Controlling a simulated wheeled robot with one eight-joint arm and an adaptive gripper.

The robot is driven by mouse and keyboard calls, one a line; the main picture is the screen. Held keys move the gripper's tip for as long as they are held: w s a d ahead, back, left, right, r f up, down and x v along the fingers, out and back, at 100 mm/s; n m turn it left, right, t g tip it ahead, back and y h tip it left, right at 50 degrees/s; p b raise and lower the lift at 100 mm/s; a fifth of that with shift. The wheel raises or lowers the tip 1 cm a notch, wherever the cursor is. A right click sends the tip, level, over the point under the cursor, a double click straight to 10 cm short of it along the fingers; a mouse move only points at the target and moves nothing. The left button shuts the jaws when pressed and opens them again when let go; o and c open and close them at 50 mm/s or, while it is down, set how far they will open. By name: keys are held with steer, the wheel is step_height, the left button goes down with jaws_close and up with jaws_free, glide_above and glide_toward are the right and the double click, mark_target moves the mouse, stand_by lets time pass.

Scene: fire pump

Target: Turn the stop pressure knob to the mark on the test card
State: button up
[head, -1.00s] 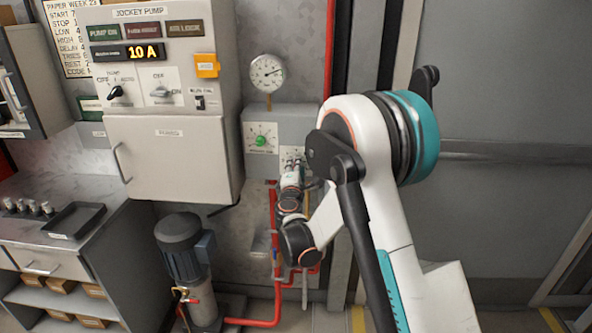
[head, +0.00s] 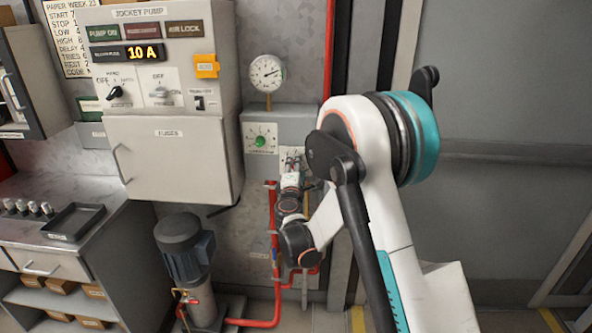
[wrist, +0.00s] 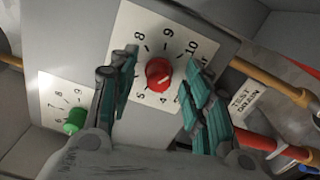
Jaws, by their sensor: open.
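A red knob (wrist: 158,73) sits on a white numbered dial plate (wrist: 150,28) in the wrist view. Numbers from 4 to 10 show around it; where its pointer stands is too small to read. My gripper (wrist: 159,77) is open, with one finger on each side of the red knob; whether they touch it I cannot tell. In the head view my gripper (head: 292,164) is at the right dial on the grey box, hiding most of it. The test card (head: 66,38) hangs at upper left, partly cut off and partly covered by the panel; its "STOP" line starts with 1.
A green knob (wrist: 74,122) on its own dial is left of the gripper. A pressure gauge (head: 267,73) stands above the grey box (head: 290,120). The jockey pump panel (head: 170,120) is to the left. Red pipes (head: 273,230) run below.

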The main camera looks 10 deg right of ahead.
steer(key=v, duration=0.7)
steer(key=shift+s, duration=0.25)
steer(key=shift+a, duration=0.1)
